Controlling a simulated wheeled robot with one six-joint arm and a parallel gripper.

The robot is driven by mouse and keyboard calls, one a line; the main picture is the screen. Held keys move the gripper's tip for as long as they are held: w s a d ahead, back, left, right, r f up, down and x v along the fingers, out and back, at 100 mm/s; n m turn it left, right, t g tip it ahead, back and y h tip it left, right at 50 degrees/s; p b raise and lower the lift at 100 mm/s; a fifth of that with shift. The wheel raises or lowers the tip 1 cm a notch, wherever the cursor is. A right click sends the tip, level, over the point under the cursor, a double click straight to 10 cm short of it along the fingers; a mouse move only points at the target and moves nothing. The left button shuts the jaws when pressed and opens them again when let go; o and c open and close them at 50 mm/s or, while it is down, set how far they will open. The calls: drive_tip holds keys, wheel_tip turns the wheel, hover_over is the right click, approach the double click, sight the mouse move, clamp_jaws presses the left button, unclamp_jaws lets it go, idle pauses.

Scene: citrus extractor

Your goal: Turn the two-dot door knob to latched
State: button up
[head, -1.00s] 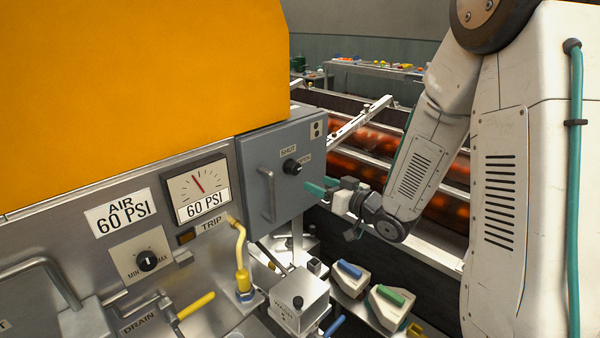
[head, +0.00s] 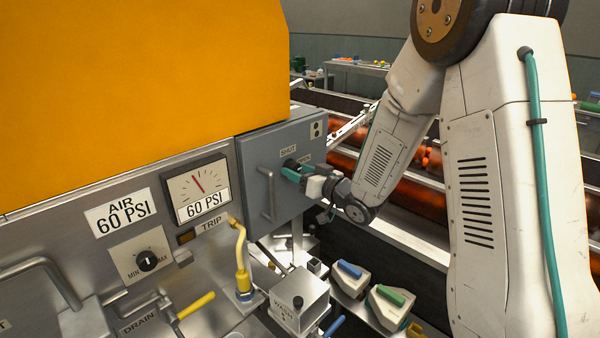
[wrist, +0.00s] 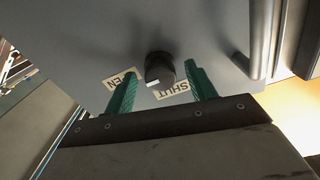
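The two-dot door (head: 258,155) is a grey panel, shut flat on the machine, with a two-dot plate (head: 317,129) at its upper right. Its black knob (wrist: 160,66) shows in the wrist view, with a white mark on its lower side between the partly hidden OPEN label (wrist: 120,78) and the SHUT label (wrist: 174,91). My gripper (wrist: 160,72) is open, its teal fingers apart on either side of the knob. In the head view my gripper (head: 293,171) is at the door and mostly covers the knob. Finger contact cannot be told.
The door's bar handle (head: 268,194) stands left of the knob. A yellow lever (head: 240,258) and a metal box with a black knob (head: 298,302) are below. A roller conveyor (head: 405,195) runs behind my arm.

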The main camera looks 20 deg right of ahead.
drive_tip(key=c, duration=0.9)
drive_tip(key=shift+n, duration=0.3)
drive_tip(key=n, duration=0.3)
drive_tip(key=shift+n, duration=0.4)
drive_tip(key=n, duration=0.4)
drive_tip(key=shift+d+n, duration=0.1)
drive_tip(key=shift+n, duration=0.2)
drive_tip(key=n, duration=0.8)
drive_tip(key=shift+n, duration=0.6)
